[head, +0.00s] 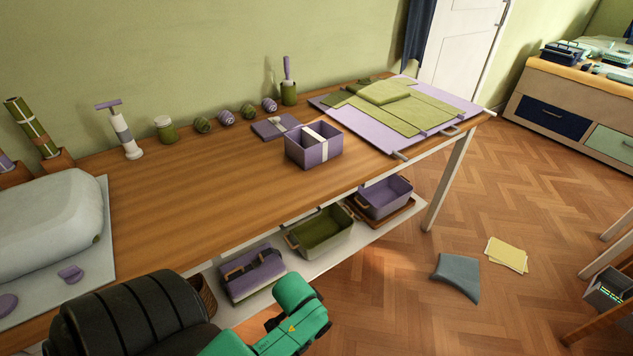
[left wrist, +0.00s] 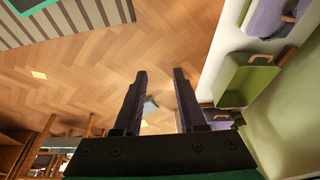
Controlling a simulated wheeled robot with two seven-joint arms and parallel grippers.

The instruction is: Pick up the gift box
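The gift box (head: 314,148) is an open purple box with a white band across it, standing upright on the wooden table in the head view. A flat purple piece with a pale bow, perhaps its lid (head: 268,129), lies just behind it to the left. My left gripper (left wrist: 159,73) shows in the left wrist view with its two dark fingers apart and nothing between them. It is off the table's front side, away from the box, with floor and lower shelf in its view. The box is not visible in the left wrist view. My right gripper is not in view.
The wooden table (head: 185,190) has clear room left of the box. Several jars and rolls line the back. A purple mat (head: 462,103) with green pieces lies to the right. Bins, including a green one (head: 322,236), sit on the lower shelf.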

